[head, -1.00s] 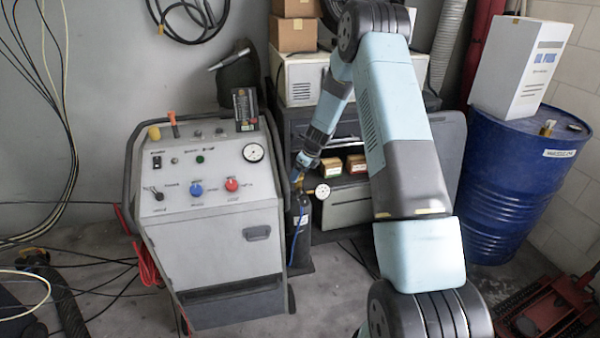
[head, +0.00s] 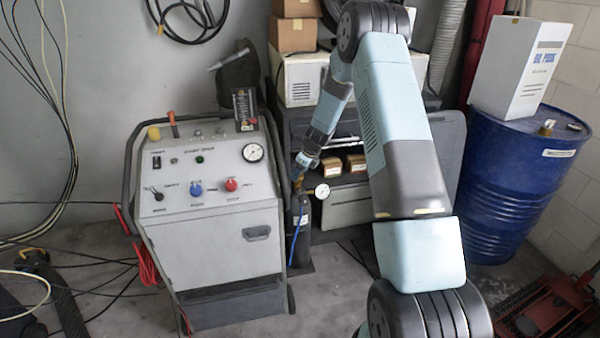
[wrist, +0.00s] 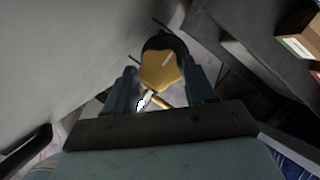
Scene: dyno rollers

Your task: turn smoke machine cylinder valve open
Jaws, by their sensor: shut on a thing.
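The smoke machine (head: 215,240) is a grey cabinet on the left with knobs, a gauge and a front drawer handle. A dark gas cylinder (head: 301,240) stands upright at its right side, with a small round gauge (head: 322,191) and a blue hose. In the wrist view the cylinder's yellow lobed valve handwheel (wrist: 160,72) lies between the fingers of my gripper (wrist: 162,85), which is shut on it. A pale mark shows on the handwheel's upper right. In the head view my gripper (head: 298,178) is at the cylinder's top, and the handwheel is mostly hidden there.
A dark shelf cart with small boxes (head: 356,163) stands behind the cylinder. A blue drum (head: 515,190) with a white box on top is at the right. Red hose hangs at the machine's left, and cables lie on the floor.

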